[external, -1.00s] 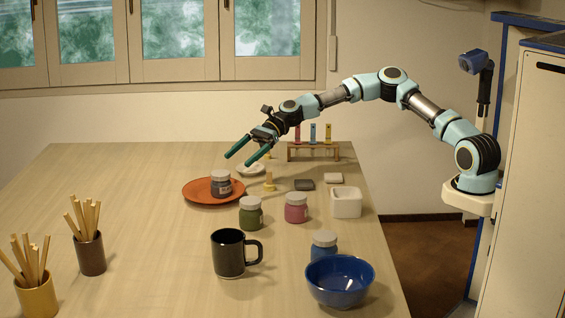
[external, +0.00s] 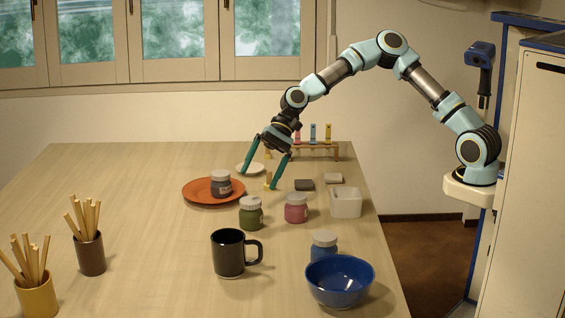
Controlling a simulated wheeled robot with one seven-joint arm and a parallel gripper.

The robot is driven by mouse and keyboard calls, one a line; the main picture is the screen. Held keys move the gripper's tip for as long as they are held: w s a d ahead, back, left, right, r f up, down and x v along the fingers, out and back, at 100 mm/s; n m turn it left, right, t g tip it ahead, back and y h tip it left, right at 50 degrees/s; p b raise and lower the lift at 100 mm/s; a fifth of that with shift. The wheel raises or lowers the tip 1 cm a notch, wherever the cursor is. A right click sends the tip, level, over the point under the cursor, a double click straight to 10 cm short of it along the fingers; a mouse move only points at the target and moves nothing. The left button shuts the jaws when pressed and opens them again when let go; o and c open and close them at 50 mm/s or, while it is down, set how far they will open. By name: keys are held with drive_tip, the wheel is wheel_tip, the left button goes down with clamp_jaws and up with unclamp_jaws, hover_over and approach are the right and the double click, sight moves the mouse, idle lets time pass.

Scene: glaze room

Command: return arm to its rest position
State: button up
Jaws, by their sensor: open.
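My gripper (external: 260,180) is open, with two green fingers pointing down. It hangs above the table (external: 150,215), to the right of the orange plate (external: 196,198). A dark grey jar with a pale lid (external: 221,184) stands on the orange plate, apart from the fingers.
A green jar (external: 251,215), a pink jar (external: 296,209) and a white square container (external: 346,203) stand nearer. A rack with coloured vials (external: 314,147) is behind. A black mug (external: 229,254) and blue bowl (external: 340,282) are in front. The left middle of the table is clear.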

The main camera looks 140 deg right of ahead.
drive_tip(key=s+a+f+n+g, duration=0.1)
drive_tip(key=a+f+n, duration=0.1)
drive_tip(key=a+n, duration=0.2)
drive_tip(key=a+f+n+g, duration=0.2)
drive_tip(key=a+n, duration=0.2)
drive_tip(key=a, duration=0.6)
drive_tip(key=s+a+f+n+g+b, duration=0.1)
drive_tip(key=a+f+n+g, duration=0.1)
drive_tip(key=a+n, duration=0.2)
drive_tip(key=shift+s+a+f+h, duration=0.1)
drive_tip(key=shift+s+a+h, duration=0.1)
drive_tip(key=shift+a, duration=0.7)
drive_tip(key=shift+s+a+f+h, duration=0.1)
drive_tip(key=shift+s+a+h, duration=0.1)
drive_tip(key=shift+a, duration=0.7)
drive_tip(key=s+a+n, duration=0.1)
drive_tip(key=s+a, duration=0.1)
drive_tip(key=s+a+f+n+g, duration=0.1)
drive_tip(key=s+a, duration=0.1)
drive_tip(key=s+a+f+n+b, duration=0.1)
drive_tip(key=s+a+n, duration=0.1)
drive_tip(key=shift+a+g+h, duration=0.2)
drive_tip(key=shift+g+h, duration=0.2)
drive_tip(key=s+a+n+b, duration=0.1)
drive_tip(key=s+a+n, duration=0.5)
drive_tip(key=s, duration=0.6)
drive_tip(key=shift+s+a+f+g+h+b, duration=0.25)
drive_tip(key=shift+a+f+g+h+b, duration=0.1)
drive_tip(key=shift+a, duration=0.45)
